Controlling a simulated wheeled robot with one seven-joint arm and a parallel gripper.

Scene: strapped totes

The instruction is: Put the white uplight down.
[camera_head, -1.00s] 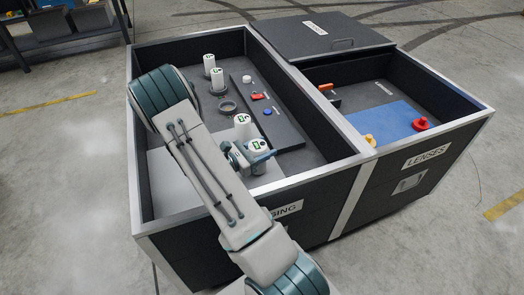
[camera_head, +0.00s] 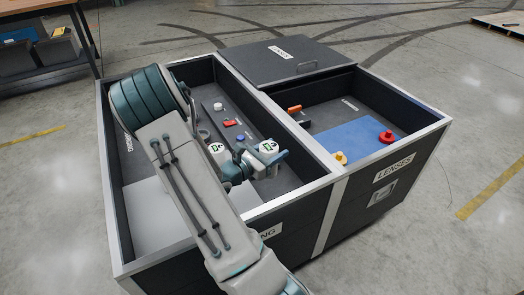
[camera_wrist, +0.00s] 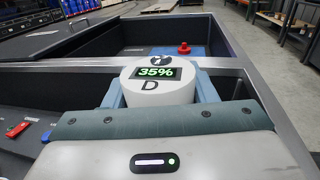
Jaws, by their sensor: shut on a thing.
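The white uplight (camera_head: 268,147) is a short white cylinder with a dark display on its end. In the wrist view the uplight (camera_wrist: 157,86) shows "35%" in green and a letter D, and it sits between my blue fingers. My gripper (camera_head: 263,160) is shut on it, inside or just above the near right part of the left-hand tote (camera_head: 148,255). Whether the uplight touches anything below is hidden.
A dark strip in the left tote carries a red piece (camera_head: 230,123), a white knob (camera_head: 218,106) and a blue knob. The right tote, labelled LENSES (camera_head: 394,168), holds a blue mat (camera_head: 355,138), a red knob (camera_head: 386,136) and a yellow one.

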